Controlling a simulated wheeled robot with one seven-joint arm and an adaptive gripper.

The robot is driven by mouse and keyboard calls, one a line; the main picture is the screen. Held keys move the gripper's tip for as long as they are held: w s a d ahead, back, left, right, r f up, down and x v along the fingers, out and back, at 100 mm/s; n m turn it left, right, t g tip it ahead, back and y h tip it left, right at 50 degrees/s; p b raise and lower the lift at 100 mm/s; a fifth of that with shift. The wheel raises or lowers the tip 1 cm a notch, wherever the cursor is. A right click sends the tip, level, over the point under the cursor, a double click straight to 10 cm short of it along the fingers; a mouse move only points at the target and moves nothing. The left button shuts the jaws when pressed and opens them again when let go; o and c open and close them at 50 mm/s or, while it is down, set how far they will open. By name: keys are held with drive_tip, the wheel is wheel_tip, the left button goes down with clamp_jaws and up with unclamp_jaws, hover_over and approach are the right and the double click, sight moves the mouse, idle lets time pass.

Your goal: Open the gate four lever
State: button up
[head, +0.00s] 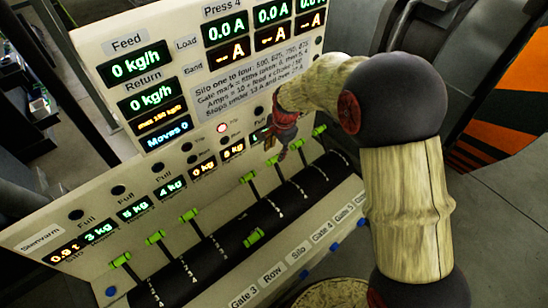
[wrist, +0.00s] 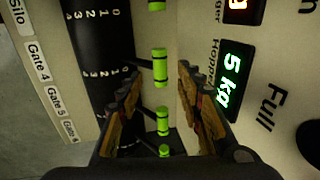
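The gate four lever has a bright green handle on a dark stem. Its handle (wrist: 160,67) stands in line with the Gate 4 label (wrist: 37,60) in the wrist view. In the head view the handle (head: 272,160) shows just below my gripper (head: 277,147). The lever leans towards the display panel, beside the upright levers near it. In the wrist view my gripper (wrist: 162,70) is open, with one finger on each side of this handle. Small gaps show between handle and fingers. How deep the handle sits between the fingertips is hard to tell.
The Silo lever (head: 247,178) and Gate 5 lever (wrist: 163,122) stand close on either side. The Row lever (head: 253,238) is pulled down towards the labels. A sloped display panel (head: 100,215) rises behind the levers. The black drum surface on the label side is clear.

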sight(273, 159)
drive_tip(key=f, duration=0.4)
drive_tip(key=w+f, duration=0.1)
drive_tip(key=shift+a+f, duration=0.4)
drive_tip(key=shift+c, duration=1.2)
drive_tip(key=c, duration=0.4)
drive_tip(key=shift+r, duration=0.1)
clamp_jaws()
drive_tip(key=shift+w, duration=0.1)
